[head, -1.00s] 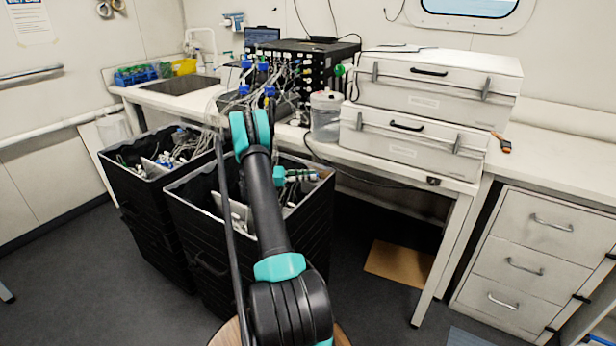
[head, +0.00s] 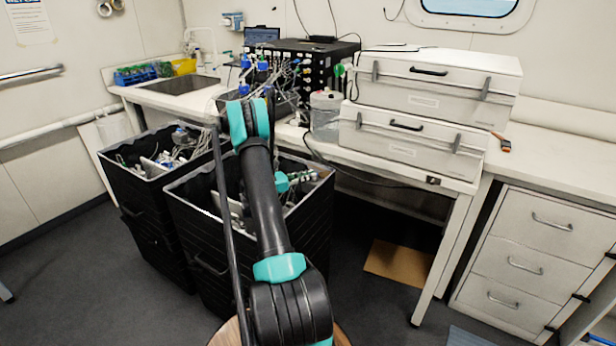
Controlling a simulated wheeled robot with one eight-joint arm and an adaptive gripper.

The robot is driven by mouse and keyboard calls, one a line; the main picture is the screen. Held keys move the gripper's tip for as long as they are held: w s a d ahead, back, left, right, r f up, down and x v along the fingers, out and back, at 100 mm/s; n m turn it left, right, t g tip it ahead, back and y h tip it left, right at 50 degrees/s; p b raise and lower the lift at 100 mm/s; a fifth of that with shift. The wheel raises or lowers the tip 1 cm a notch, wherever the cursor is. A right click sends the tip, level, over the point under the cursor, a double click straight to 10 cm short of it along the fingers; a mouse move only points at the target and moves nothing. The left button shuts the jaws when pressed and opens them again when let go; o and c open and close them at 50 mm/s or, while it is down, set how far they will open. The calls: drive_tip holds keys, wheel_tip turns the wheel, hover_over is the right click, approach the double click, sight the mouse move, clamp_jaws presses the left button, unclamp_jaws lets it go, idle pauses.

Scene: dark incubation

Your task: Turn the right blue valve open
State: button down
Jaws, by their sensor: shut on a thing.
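My arm rises from the bottom centre, bends at its teal elbow, and its far end reaches down into the right black crate (head: 225,250). My gripper (head: 301,177) shows small near the crate's back right, beside a teal wrist part. It is shut on a small bluish fitting there, which appears to be the right blue valve. The fingers and fitting are too small to show the handle's angle. Blue caps (head: 262,65) sit among tubes on the bench behind my elbow.
A left black crate (head: 150,225) holding tubes and bottles stands beside the right one. A white bench carries a black rack (head: 318,65), a clear jar (head: 325,112) and two stacked white cases (head: 425,110).

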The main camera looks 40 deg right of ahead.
drive_tip(key=shift+s+n+t, duration=0.25)
drive_tip(key=shift+n+t, duration=0.85)
drive_tip(key=shift+t, duration=1)
drive_tip(key=c, duration=1.8)
unclamp_jaws()
drive_tip(key=shift+c, duration=0.2)
wheel_tip(320, 180, up, 10)
